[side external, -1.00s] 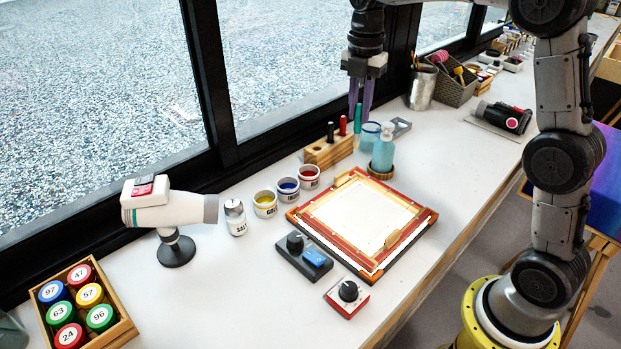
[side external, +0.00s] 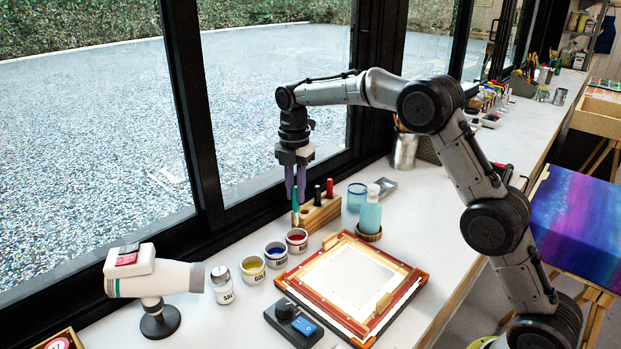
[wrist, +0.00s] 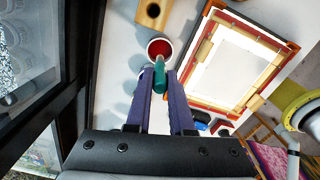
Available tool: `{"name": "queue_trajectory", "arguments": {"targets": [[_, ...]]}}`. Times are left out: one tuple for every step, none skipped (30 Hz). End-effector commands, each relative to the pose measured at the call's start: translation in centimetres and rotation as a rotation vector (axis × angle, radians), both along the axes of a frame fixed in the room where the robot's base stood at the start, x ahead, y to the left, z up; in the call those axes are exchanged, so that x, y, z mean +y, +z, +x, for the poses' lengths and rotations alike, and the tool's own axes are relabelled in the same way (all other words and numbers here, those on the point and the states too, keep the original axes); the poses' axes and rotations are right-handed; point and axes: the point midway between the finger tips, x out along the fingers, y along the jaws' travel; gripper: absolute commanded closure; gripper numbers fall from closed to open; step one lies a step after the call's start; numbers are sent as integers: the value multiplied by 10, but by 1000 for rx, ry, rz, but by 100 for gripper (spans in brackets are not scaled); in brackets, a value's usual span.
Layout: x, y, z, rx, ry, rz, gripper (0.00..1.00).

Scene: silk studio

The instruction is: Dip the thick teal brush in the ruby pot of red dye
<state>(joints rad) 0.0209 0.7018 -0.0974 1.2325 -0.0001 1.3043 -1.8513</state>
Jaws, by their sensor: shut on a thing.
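My gripper (side external: 295,185) is shut on the teal brush (side external: 296,208), which hangs upright with its lower end down. The ruby pot of red dye (side external: 297,246) is a white cup with red inside, directly below the brush. In the wrist view the brush (wrist: 160,76) points at the red pot (wrist: 153,54) and overlaps its near edge. The brush's lower end is close to the rim; I cannot tell whether it is inside. The blue pot (side external: 276,258) and yellow pot (side external: 253,275) stand to the left in a row.
The wooden brush block (side external: 325,214) holds a black and a red handle just behind the red pot. A teal bottle (side external: 370,216) and blue glass (side external: 356,197) stand to the right. A framed screen (side external: 392,310) lies in front. A salt shaker (side external: 222,290) is at left.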

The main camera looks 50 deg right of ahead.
Motion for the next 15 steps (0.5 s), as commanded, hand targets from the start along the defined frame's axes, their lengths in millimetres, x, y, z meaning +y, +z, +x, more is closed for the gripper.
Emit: {"name": "queue_trajectory", "arguments": {"targets": [[1, -3, 0, 1, 3, 0, 100], [2, -4, 0, 1, 4, 0, 100], [2, -5, 0, 1, 4, 0, 100], [2, -7, 0, 1, 4, 0, 100], [1, -8, 0, 1, 3, 0, 100], [1, -11, 0, 1, 3, 0, 100], [1, -13, -1, 2, 3, -1, 100], [1, -15, -1, 2, 3, 0, 100], [1, -18, -1, 2, 3, 0, 100], [1, -20, -1, 2, 3, 0, 100], [1, -22, -1, 2, 3, 0, 100], [1, -25, -1, 2, 3, 0, 100], [1, -27, -1, 2, 3, -1, 100], [1, -29, -1, 1, 3, 0, 100], [1, -32, -1, 1, 3, 0, 100]]}}
